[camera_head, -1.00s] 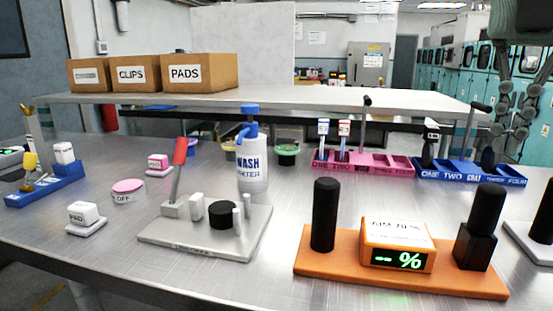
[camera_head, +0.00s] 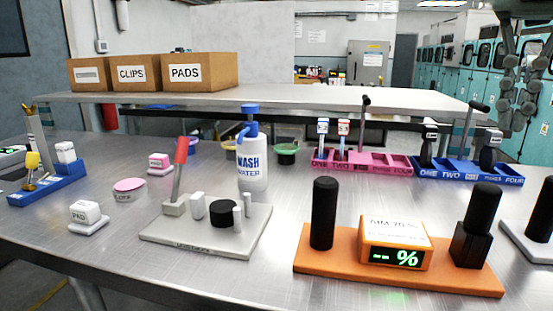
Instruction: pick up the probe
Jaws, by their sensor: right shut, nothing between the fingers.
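Nothing in view is labelled as a probe. An orange stand (camera_head: 330,268) at the front right carries a white-topped box with a lit display (camera_head: 394,257) reading "-- %". A tall black cylinder (camera_head: 324,215) stands upright on its left end. A black handle (camera_head: 482,212) stands upright in a square black block on its right end. I cannot tell which of these black pieces is the probe. My right gripper (camera_head: 505,130) is shut and empty at the top right, above and behind the stand. My left gripper is out of view.
A grey plate (camera_head: 190,242) with a red-handled lever stands left of the stand. Behind it are a wash bottle (camera_head: 251,160), a pink rack (camera_head: 370,163) and a blue rack (camera_head: 460,171). Another black piece (camera_head: 540,215) stands at the right edge.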

